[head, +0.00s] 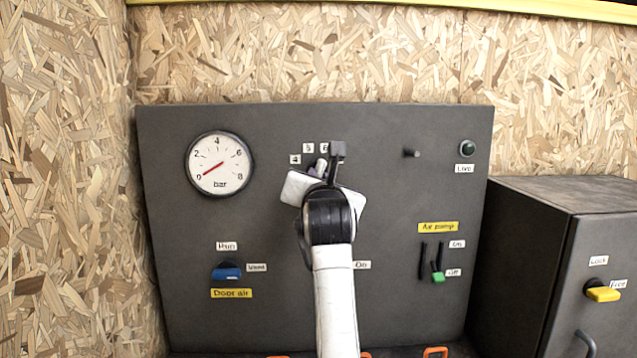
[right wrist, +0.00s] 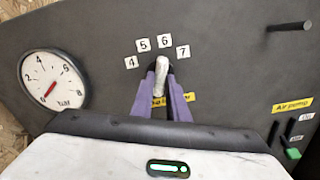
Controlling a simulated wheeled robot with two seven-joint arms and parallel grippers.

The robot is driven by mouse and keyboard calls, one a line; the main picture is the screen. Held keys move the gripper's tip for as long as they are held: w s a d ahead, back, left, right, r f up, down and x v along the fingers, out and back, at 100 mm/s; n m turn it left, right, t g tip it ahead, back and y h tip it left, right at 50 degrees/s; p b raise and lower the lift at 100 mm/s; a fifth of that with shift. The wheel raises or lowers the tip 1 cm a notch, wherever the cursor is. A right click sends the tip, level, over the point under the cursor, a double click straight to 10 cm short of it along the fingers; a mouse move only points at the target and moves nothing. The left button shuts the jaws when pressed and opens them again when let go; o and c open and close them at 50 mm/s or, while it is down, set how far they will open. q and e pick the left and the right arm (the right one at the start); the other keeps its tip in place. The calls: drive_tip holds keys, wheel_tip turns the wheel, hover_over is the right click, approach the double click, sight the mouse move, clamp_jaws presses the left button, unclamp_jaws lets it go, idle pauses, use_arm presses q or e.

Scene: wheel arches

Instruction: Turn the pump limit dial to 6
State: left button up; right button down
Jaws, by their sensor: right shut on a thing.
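The pump limit dial (right wrist: 161,76) is a pale, narrow knob on the dark panel, with number labels 4, 5, 6 (right wrist: 164,41) and 7 around its top. My right gripper (right wrist: 162,92) is shut on the dial, a purple finger on each side. The dial's upper end points close to the 6 label in the right wrist view. A yellow label below it is partly hidden by the fingers. In the head view my right gripper (head: 328,166) covers most of the dial and the 7; labels 4, 5 and part of 6 show. My left gripper is not in view.
A bar gauge (head: 220,163), its needle near 0, is left of the dial. A blue door air knob (head: 227,272) is lower left. A dark peg (head: 411,153) and green air pump switch (head: 438,277) are right. A dark box (head: 566,260) with a yellow knob stands farther right.

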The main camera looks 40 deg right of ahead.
idle(0.4)
drive_tip(key=c, duration=1.7)
unclamp_jaws()
drive_tip(key=b+v, duration=0.2)
drive_tip(key=v, duration=0.8)
drive_tip(key=shift+s, duration=0.15)
